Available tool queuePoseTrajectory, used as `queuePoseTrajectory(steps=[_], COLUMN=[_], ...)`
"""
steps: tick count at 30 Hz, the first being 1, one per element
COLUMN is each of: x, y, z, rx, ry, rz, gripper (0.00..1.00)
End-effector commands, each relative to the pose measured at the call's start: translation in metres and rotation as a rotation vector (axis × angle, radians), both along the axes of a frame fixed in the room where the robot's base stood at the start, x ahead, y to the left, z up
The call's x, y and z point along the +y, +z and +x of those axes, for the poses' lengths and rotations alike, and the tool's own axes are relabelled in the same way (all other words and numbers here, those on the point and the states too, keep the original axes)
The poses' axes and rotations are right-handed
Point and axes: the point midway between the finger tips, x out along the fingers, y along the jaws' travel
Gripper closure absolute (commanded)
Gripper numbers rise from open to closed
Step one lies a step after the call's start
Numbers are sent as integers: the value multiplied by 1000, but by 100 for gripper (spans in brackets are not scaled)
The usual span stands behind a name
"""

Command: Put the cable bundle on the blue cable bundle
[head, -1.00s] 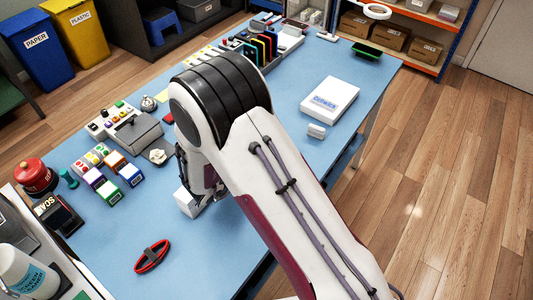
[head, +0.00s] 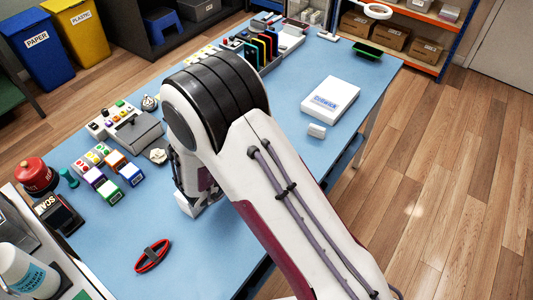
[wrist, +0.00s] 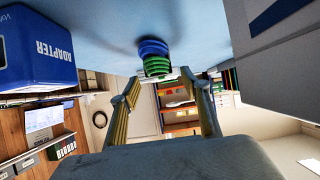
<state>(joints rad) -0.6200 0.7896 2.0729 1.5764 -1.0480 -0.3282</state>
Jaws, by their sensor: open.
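In the wrist view, where the blue tabletop is at the top, a blue cable bundle (wrist: 152,47) lies against the table. A green cable bundle (wrist: 157,67) sits against it on the side away from the table and looks stacked on it. My gripper (wrist: 160,77) is open, with one finger on either side of the green bundle's line; I cannot tell whether either touches it. Both bundles are hidden behind my arm in the head view. A red cable bundle (head: 152,256) with a black tie lies apart on the table.
A blue adapter box (wrist: 38,45) is left of the bundles in the wrist view, and a large pale box (wrist: 275,60) is at right. A white carton (head: 330,96) and a small white block (head: 316,131) lie right of my arm. The near table around the red bundle is clear.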

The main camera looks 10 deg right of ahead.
Motion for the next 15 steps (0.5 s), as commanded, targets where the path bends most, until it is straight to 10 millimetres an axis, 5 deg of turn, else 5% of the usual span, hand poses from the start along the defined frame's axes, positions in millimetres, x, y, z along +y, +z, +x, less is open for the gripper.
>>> queuePoseTrajectory(steps=[15], x=[46], y=[35], z=[-44], rx=[-2], ry=[3], rz=[0], gripper=[53])
